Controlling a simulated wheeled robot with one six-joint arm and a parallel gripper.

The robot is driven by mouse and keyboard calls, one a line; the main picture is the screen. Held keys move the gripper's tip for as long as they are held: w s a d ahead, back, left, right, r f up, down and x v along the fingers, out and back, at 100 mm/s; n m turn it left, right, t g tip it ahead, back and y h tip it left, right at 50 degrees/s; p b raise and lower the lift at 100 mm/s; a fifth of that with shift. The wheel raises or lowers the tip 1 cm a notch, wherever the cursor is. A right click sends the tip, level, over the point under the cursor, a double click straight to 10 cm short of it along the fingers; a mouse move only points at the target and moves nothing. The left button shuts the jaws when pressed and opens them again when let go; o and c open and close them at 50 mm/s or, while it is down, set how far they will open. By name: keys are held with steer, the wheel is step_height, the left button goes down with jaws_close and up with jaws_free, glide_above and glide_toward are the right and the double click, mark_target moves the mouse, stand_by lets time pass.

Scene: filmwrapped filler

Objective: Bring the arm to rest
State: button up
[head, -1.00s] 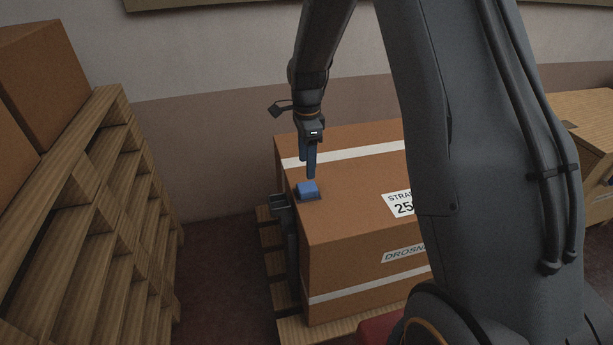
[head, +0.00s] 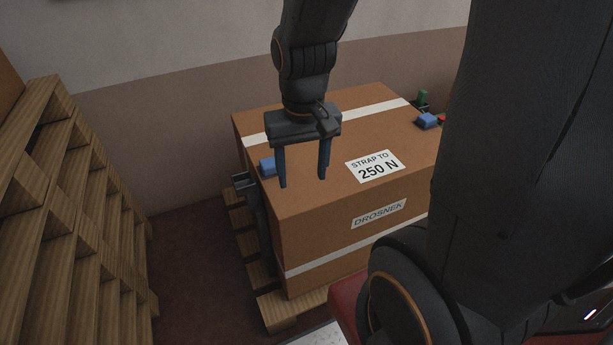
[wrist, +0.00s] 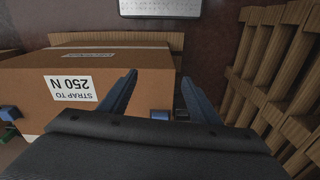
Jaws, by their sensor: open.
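My gripper (head: 304,182) hangs above the left part of a large brown carton (head: 330,225) in the head view. Its two blue fingers are apart, with nothing between them. In the wrist view the fingers (wrist: 160,92) also stand apart and empty. A label on the carton (head: 375,167) reads "STRAP TO 250 N". A blue block (head: 267,167) sits at the carton's left top edge, just left of the fingers; a blue block also shows in the wrist view (wrist: 160,114).
The carton stands on a wooden pallet (head: 272,312). A second blue block (head: 428,121) sits at its far right edge, near a green piece (head: 423,97). Stacked pallets (head: 60,220) rise at the left. Dark floor (head: 190,270) is clear between them.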

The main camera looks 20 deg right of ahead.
steer(key=shift+s+n, duration=0.7)
steer(key=shift+s, duration=0.45)
steer(key=shift+c, duration=0.3)
